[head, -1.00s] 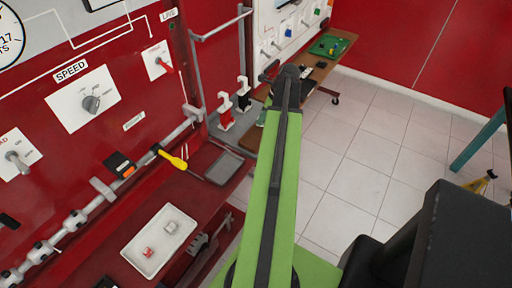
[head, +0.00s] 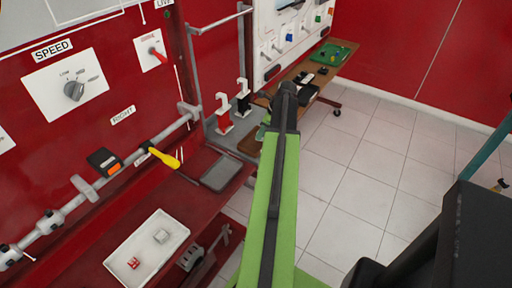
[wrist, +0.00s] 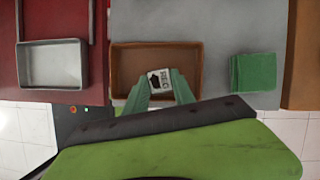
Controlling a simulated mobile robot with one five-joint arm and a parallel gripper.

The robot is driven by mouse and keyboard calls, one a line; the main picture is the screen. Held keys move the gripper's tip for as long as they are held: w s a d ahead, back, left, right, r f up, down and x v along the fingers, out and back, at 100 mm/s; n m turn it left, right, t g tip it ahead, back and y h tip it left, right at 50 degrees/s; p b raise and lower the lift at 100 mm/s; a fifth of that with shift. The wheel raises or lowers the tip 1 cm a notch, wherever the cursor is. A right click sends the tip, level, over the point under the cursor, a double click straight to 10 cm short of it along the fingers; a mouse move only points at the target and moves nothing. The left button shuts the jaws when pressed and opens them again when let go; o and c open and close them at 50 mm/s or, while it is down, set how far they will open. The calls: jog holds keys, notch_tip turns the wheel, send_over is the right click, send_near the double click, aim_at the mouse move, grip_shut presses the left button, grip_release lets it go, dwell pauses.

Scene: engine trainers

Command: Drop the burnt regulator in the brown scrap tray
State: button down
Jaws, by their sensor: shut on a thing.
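In the wrist view, my gripper (wrist: 161,84) has green fingers shut on a small pale block with a dark mark and lettering, the regulator (wrist: 160,79). The brown scrap tray (wrist: 118,72) lies behind and below it in that view, and the regulator appears over the tray's inside, near its lower middle. I cannot tell how high above the floor of the tray it is. The tray's near side is partly hidden by my fingers and wrist. In the head view my own arm hides the gripper and the regulator.
A grey tray (wrist: 52,68) stands left of the brown one, and a green block (wrist: 254,72) lies to its right. In the head view, a white tray (head: 120,260) holds a red and a pale piece. A yellow-handled screwdriver (head: 162,157) lies near the red panel.

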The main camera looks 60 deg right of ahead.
jog(key=c, duration=1)
grip_release()
jog(key=shift+o, duration=0.2)
jog(key=shift+r, duration=0.1)
jog(key=p+v, duration=1.6)
jog(key=v, duration=0.1)
jog(key=shift+r, duration=0.15)
jog(key=shift+s, duration=0.1)
